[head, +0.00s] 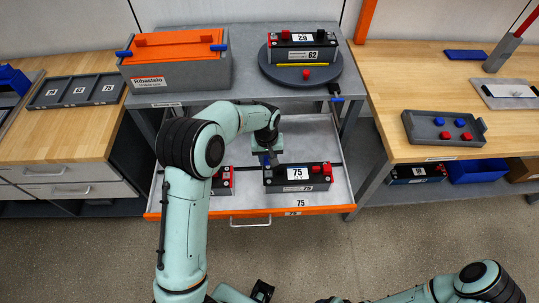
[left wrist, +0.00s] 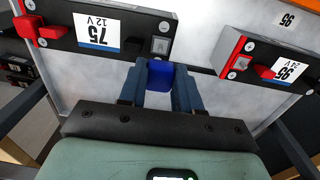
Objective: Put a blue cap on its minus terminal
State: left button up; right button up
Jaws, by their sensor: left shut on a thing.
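My left gripper (head: 267,158) is over the open drawer, at the left end of the black battery marked 75 (head: 297,178). In the left wrist view the left gripper (left wrist: 160,82) is shut on a blue cap (left wrist: 160,74). The battery marked 75 (left wrist: 100,28) lies just beyond it there. Its bare grey terminal (left wrist: 160,46) is close to the cap in the picture; the height of the cap above it I cannot tell. The red terminal parts (left wrist: 38,30) are at the other end. My right gripper is out of view.
A second battery (left wrist: 270,62), marked 95, is close on the right in the left wrist view. The drawer (head: 340,200) has an orange front edge. A tray (head: 443,127) with blue and red caps stands on the right bench. Another battery (head: 302,48) sits on a turntable (head: 272,70).

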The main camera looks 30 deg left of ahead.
pick_arm(q)
jog(key=b, duration=0.3)
send_over(269, 175)
jog(key=shift+a+f, duration=0.15)
jog(key=shift+f, duration=2.85)
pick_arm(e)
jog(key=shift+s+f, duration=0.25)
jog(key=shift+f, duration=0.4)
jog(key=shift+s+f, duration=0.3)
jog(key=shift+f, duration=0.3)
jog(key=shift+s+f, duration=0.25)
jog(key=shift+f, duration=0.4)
pick_arm(q)
jog(key=shift+w, duration=0.1)
jog(key=shift+f+b, duration=0.5)
jog(key=shift+f, duration=0.35)
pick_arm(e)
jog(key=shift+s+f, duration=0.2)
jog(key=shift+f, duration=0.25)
pick_arm(q)
jog(key=o, duration=1.1)
jog(key=r, duration=0.6)
jog(key=r+p, duration=0.1)
jog(key=r, duration=0.6)
jog(key=shift+s+a+r, duration=0.15)
jog(key=shift+s+r, duration=0.05)
jog(key=shift+r, duration=0.05)
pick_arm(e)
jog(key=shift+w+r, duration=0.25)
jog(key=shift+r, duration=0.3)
